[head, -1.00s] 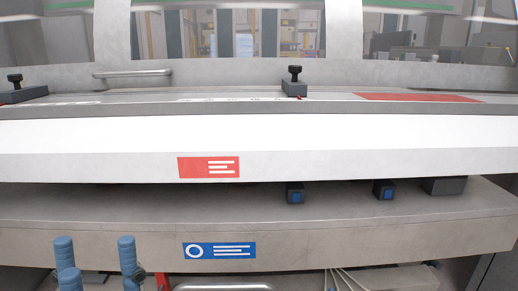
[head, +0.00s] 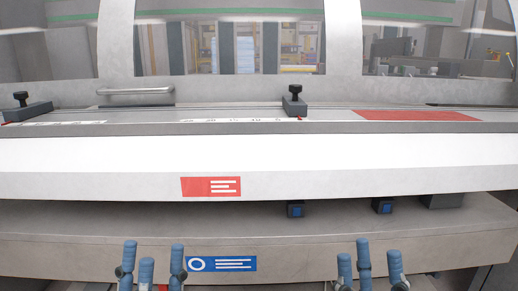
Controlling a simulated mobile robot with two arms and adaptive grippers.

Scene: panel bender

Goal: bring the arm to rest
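My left gripper (head: 151,262) shows at the bottom left of the head view. Its blue fingers point up and stand apart, with nothing between them. My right gripper (head: 369,264) shows at the bottom, right of the middle. Its blue fingers also point up, stand apart and hold nothing. Both grippers appear in front of the lower beam of the panel bender (head: 60,250). The arms behind the fingers are out of the frame.
A white upper beam (head: 350,160) with a red label (head: 211,187) spans the view. The lower beam bears a blue label (head: 221,264). Black knobs on grey blocks (head: 294,106) sit on the ledge above. A handle (head: 135,91) is on the window frame.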

